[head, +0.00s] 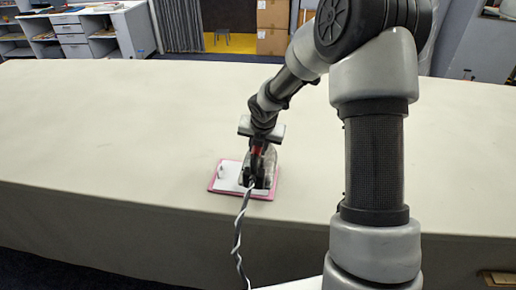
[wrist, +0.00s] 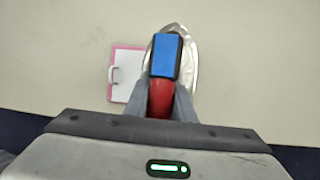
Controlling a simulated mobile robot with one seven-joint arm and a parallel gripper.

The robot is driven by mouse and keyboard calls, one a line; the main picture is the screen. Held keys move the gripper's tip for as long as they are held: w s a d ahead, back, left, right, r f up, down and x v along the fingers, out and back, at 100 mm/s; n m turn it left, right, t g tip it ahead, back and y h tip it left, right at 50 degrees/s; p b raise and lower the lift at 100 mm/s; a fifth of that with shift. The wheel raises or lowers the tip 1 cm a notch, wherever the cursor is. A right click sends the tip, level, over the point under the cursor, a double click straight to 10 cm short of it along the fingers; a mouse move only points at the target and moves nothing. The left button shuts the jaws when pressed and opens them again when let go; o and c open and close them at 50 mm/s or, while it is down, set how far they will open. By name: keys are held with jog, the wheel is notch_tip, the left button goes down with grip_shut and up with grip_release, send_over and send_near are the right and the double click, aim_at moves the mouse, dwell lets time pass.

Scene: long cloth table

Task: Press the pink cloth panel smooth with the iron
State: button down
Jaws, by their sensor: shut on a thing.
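The pink cloth panel (head: 240,194) lies near the table's front edge. A white sheet (head: 229,176) covers its middle, so the pink shows as a border; a small pale shape sits at the sheet's left. The iron (head: 270,170) is over the panel's right part and hides it. My gripper (head: 259,145) is shut on the iron's handle. In the wrist view the iron (wrist: 188,70) shows a silvery body and a red handle with a blue top, between my gripper's fingers (wrist: 168,104). The panel's pink border (wrist: 128,46) shows left of it. I cannot tell whether the iron touches the sheet.
A twisted black-and-white cord (head: 238,235) runs from the iron over the table's front edge. The long cloth-covered table (head: 120,120) is otherwise clear. Shelves (head: 90,35) and cardboard boxes (head: 272,15) stand beyond its far edge.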

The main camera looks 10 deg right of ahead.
jog(key=shift+w+r, duration=0.15)
jog(key=shift+r, duration=0.05)
jog(key=shift+r, duration=2.95)
